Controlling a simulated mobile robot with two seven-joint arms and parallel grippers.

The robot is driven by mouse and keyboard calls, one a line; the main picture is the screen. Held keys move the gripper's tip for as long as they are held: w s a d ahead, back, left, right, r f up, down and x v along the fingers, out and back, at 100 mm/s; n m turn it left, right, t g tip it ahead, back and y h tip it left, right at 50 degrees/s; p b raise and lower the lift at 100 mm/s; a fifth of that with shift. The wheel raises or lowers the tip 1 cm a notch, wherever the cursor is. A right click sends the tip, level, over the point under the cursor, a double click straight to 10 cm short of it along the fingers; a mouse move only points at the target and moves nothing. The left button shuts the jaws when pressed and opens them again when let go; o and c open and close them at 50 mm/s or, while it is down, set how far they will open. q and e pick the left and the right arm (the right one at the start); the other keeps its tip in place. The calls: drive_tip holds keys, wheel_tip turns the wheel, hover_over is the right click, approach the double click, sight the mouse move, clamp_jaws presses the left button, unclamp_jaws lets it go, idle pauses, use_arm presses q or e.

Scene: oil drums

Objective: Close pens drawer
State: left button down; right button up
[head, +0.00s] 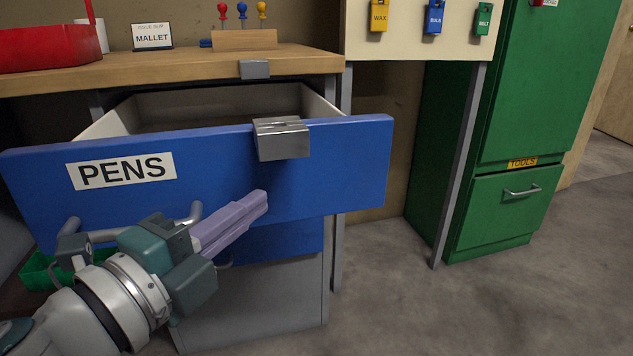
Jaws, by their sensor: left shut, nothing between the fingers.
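The blue drawer (340,160) labelled PENS (120,171) is pulled open under the wooden worktop. Its pale inside (215,106) looks empty where it shows. A metal block (282,139) sits over the top edge of its front. A grey bar handle (150,233) runs across the front's lower part, partly hidden by my left gripper. My left gripper (263,198) is shut and empty, with its lilac fingers in front of the drawer front, pointing right and away. I cannot tell whether the fingertips touch the front. My right gripper is not in view.
The worktop (200,70) holds a red bin (45,46), a MALLET sign (152,36) and a wooden rack (245,39) of screwdrivers. A metal catch (255,69) is on its front edge. A green cabinet (535,90) stands right. The floor (480,310) at front right is clear.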

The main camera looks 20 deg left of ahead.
use_arm(q)
drive_tip(key=shift+w+a, duration=0.75)
drive_tip(key=shift+w, duration=0.3)
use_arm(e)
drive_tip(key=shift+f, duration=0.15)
